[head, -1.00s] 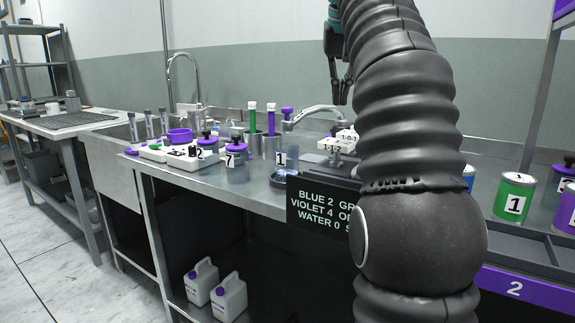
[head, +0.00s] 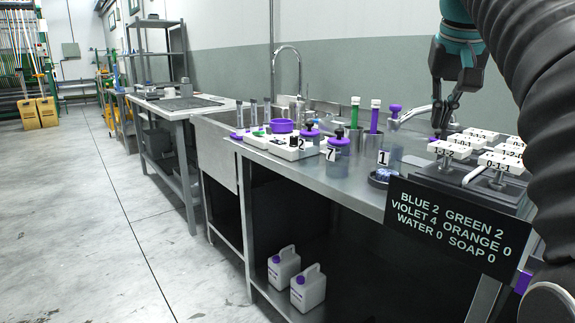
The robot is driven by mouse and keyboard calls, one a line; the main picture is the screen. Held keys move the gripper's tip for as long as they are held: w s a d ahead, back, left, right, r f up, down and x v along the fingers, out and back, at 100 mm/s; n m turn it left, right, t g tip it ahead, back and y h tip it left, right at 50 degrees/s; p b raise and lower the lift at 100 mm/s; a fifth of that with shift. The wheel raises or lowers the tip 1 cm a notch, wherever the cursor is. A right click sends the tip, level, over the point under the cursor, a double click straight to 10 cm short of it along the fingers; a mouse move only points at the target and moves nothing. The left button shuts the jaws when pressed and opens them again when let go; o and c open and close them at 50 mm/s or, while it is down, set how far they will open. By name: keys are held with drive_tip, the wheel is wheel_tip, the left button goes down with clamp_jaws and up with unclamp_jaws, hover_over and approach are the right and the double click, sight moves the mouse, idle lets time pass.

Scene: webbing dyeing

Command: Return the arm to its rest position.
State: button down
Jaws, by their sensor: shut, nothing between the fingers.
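My gripper (head: 441,128) is at the upper right of the head view, pointing down above the back of the bench. Its dark fingers are shut with nothing between them. My black ribbed arm fills the right edge and hides what is behind it. Below and right of the gripper are white labelled blocks (head: 452,148) on dark stands; I cannot tell the exact gap between them and the fingertips.
The steel bench (head: 345,185) holds jars with purple lids (head: 338,150), tubes in metal cups and a tall faucet (head: 287,60). A black sign (head: 452,228) hangs at its front edge. White jugs (head: 308,287) stand on the lower shelf. The floor (head: 95,220) at left is clear.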

drive_tip(key=s+a+f+n, duration=0.1)
drive_tip(key=s+a+f, duration=0.2)
drive_tip(key=s+f, duration=0.3)
drive_tip(key=s+a+f+n+y, duration=0.1)
drive_tip(key=s+a+f, duration=0.3)
drive_tip(key=f, duration=1.2)
drive_tip(key=s+a+f+n+t, duration=0.1)
drive_tip(key=s+a+f, duration=0.2)
drive_tip(key=s+f, duration=0.5)
wheel_tip(320, 180, down, 4)
drive_tip(key=shift+s+a+f, duration=0.1)
drive_tip(key=shift+s+a, duration=0.15)
drive_tip(key=shift+s, duration=0.05)
